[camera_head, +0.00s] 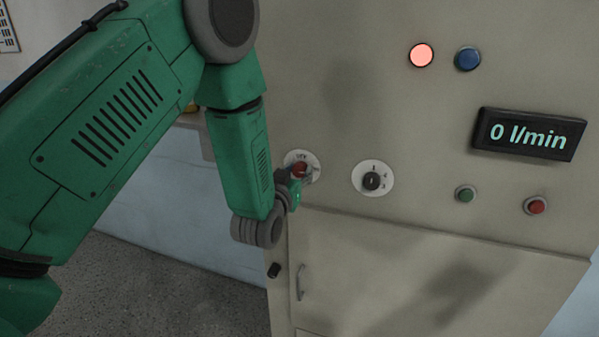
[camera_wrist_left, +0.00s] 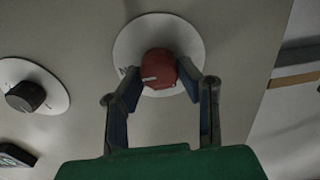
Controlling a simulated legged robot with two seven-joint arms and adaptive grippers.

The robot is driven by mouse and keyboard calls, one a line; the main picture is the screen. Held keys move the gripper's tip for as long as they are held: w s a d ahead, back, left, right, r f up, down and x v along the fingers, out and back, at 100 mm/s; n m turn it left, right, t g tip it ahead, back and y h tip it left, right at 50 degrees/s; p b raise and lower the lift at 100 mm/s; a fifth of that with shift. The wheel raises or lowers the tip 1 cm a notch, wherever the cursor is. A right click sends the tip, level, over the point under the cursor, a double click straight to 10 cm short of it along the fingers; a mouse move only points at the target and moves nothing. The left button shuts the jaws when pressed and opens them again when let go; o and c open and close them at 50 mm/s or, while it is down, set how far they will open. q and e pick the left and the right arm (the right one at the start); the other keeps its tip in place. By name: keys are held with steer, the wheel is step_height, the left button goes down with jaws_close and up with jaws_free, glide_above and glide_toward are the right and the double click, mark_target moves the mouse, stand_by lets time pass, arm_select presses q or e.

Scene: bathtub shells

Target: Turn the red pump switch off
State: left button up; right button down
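The red pump switch (camera_head: 299,169) is a round knob on a white dial plate on the beige panel. In the left wrist view the red knob (camera_wrist_left: 159,69) sits between my left gripper's fingers (camera_wrist_left: 160,75), with the fingertips bent in against its two sides. A short white mark on the knob points left in that view. In the head view my left gripper (camera_head: 290,183) is at the dial and partly covers it. The dial's lettering is too small to read. My right gripper is not seen.
A black knob (camera_head: 372,181) on a white plate is right of the red one. A lit red lamp (camera_head: 421,55), a blue button (camera_head: 467,59), green (camera_head: 465,194) and red buttons (camera_head: 536,205) and a display (camera_head: 528,134) reading 0 l/min are on the panel. A cabinet door (camera_head: 430,280) is below.

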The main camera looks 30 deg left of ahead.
arm_select(q)
steer(key=shift+a+f, duration=0.1)
steer(key=shift+a, duration=0.1)
steer(key=shift+d+f+n+b, duration=0.1)
steer(key=shift+d+n+b, duration=0.15)
steer(key=shift+n+b, duration=0.05)
steer(key=shift+n, duration=0.3)
steer(key=shift+a+f+n+b, duration=0.1)
steer(key=shift+a+n+b, duration=0.1)
steer(key=shift+n+b, duration=0.9)
steer(key=n+b, duration=0.3)
steer(key=n, duration=0.2)
steer(key=shift+f+n, duration=0.15)
steer(key=shift+n, duration=0.15)
steer(key=n+b, duration=0.3)
steer(key=n, duration=0.1)
steer(key=shift+s+f+b, duration=0.1)
steer(key=shift+b, duration=0.2)
steer(key=shift+n+b, duration=1.65)
steer(key=shift+n, duration=0.75)
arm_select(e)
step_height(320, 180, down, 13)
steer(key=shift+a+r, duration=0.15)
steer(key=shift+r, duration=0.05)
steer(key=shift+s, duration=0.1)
